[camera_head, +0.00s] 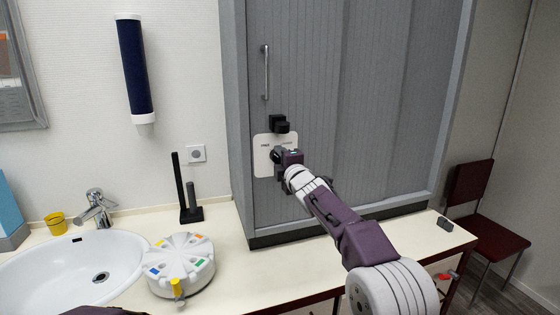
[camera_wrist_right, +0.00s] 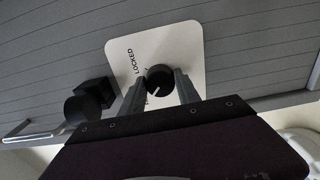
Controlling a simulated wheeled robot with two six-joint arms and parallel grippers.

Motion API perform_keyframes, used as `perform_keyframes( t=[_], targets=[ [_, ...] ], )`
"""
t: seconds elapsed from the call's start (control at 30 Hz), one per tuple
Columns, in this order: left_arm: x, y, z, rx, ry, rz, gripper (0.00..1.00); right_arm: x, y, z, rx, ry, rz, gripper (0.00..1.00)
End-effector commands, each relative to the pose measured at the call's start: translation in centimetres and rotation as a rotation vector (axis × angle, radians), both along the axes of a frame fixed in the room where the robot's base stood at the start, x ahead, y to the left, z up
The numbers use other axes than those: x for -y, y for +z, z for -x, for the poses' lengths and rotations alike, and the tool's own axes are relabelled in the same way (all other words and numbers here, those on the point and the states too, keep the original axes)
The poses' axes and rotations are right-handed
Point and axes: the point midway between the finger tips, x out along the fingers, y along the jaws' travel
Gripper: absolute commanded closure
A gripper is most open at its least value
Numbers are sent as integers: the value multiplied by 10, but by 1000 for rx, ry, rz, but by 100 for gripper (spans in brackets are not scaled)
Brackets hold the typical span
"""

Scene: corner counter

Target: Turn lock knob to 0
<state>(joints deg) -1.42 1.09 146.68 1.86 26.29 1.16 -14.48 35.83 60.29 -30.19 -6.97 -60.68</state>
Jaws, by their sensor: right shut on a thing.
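The lock knob (camera_wrist_right: 159,79) is a round black knob with a white pointer line, set on a white plate (camera_wrist_right: 190,43) marked "LOCKED". The plate also shows in the head view (camera_head: 262,160), low on the grey cabinet door; the knob there is mostly hidden by my gripper. My right gripper (camera_wrist_right: 159,88) has its two fingers on either side of the knob and is shut on it; in the head view it (camera_head: 280,156) reaches the plate. The pointer slants down and left in the wrist view. My left gripper is not in view.
A black block (camera_head: 279,123) juts from the door just above the plate, close to my gripper. A vertical handle (camera_head: 265,72) is higher up. A sink (camera_head: 70,268), a white round dispenser (camera_head: 180,262) and a black stand (camera_head: 184,190) are on the counter left of my arm.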

Motion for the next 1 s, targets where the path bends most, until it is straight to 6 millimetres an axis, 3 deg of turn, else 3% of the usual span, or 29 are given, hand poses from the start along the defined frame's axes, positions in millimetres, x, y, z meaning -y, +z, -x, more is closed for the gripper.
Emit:
perform_keyframes(
  t=[0.33, 0.37, 0.43, 0.77, 1.0],
  targets=[
    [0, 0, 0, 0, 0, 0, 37, 1, 3, 0, 7, 0, 4, 100],
    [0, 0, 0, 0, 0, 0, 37, 0, 3, 0, 8, 0, 4, 59],
    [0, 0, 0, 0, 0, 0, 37, 0, 3, 0, 7, 0, 3, 39],
    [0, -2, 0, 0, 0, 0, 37, 0, 1, 1, 4, 0, 3, 39],
    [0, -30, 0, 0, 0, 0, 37, 10, -5, 30, 6, 0, 1, 39]
  ],
)
